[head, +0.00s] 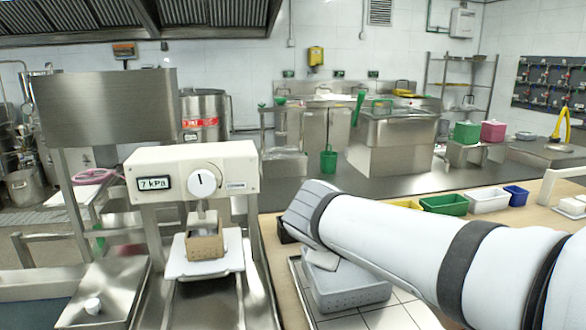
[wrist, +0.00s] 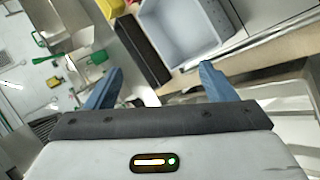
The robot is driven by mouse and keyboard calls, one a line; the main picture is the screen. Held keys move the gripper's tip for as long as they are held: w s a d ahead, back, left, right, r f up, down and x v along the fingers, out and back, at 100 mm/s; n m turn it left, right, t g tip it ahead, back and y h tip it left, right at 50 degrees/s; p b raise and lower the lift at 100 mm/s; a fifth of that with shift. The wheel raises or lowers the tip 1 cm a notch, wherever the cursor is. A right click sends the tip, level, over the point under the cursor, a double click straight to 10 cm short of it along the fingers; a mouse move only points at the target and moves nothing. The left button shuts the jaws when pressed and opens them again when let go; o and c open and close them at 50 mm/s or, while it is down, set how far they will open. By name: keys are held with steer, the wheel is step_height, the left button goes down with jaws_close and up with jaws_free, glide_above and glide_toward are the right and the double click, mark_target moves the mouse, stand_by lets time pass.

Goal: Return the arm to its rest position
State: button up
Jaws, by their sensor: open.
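My arm reaches in from the right of the head view, its end over the grey bin (head: 345,288) on the wooden bench. The gripper's fingers are hidden in the head view. In the wrist view my gripper (wrist: 160,80) has its two blue fingers wide apart with nothing between them. Beyond the fingertips are the grey bin (wrist: 185,30), which looks empty, and a dark block (wrist: 142,50) beside it.
A green bin (head: 444,204), a white bin (head: 488,200) and a blue bin (head: 516,195) line the bench behind my arm.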

steer(key=s+d+m+g+y+p, duration=0.1)
steer(key=s+d+m+g+p, duration=0.2)
steer(key=s+m+p, duration=0.2)
steer(key=s+d+f+m+g+y+p, duration=0.1)
steer(key=s+d+m+g+y+p, duration=0.1)
steer(key=s+m+p, duration=0.4)
steer(key=s+d+m+g, duration=0.1)
steer(key=s+d, duration=0.1)
steer(key=s, duration=0.3)
steer(key=shift+s+d+f+m, duration=0.15)
steer(key=shift+s+d+m, duration=0.1)
steer(key=shift+s+m, duration=0.15)
stand_by(1.4)
